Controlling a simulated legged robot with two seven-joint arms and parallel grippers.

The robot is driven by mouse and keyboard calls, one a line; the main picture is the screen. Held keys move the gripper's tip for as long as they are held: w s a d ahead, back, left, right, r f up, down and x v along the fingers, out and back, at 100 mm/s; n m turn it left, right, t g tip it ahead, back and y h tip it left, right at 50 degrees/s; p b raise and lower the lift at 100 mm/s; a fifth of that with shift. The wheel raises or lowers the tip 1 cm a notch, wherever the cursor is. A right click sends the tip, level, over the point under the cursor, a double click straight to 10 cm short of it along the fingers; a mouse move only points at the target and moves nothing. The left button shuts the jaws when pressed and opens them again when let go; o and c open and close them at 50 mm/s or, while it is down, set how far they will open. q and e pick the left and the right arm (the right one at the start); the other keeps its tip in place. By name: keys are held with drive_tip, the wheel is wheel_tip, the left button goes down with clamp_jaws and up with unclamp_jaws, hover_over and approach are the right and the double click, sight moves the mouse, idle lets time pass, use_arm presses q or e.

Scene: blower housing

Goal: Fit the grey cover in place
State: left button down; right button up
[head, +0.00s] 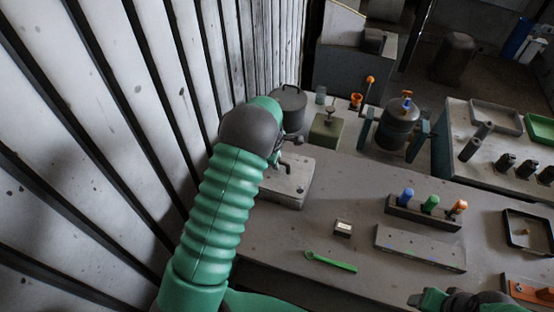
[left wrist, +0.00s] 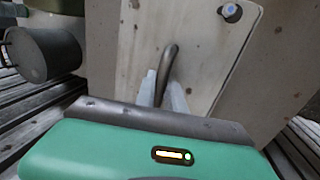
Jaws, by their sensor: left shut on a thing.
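The grey cover (head: 291,183) is a flat plate with rounded corners and a dark bent handle, at the far left of the bench in the head view. In the left wrist view the plate (left wrist: 205,55) lies against a beige block-like body, and the handle (left wrist: 168,60) rises from it. My left gripper (head: 277,158) is at the handle; its pale fingertips (left wrist: 162,88) are shut on it. I cannot tell whether the plate is fully seated. Part of my right arm's end (head: 462,301) shows at the bottom edge; its fingers are not clear.
A dark lidded pot (head: 290,108) and a green block (head: 325,132) stand behind the cover. A slatted wall (head: 120,110) is close on the left. A rack of coloured-handled tools (head: 425,212), a grey bar (head: 420,248) and a green tool (head: 332,262) lie to the right.

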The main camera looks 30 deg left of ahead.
use_arm(q)
drive_tip(key=shift+s, duration=0.15)
drive_tip(key=shift+s+d+f, duration=0.1)
drive_tip(key=shift+s+d, duration=0.05)
drive_tip(key=shift+s, duration=0.05)
idle(0.4)
drive_tip(key=c, duration=1.8)
unclamp_jaws()
drive_tip(key=o, duration=0.5)
drive_tip(key=shift+w+f, duration=0.2)
drive_tip(key=shift+o, duration=0.7)
drive_tip(key=shift+s+r, duration=0.1)
drive_tip(key=o, duration=0.3)
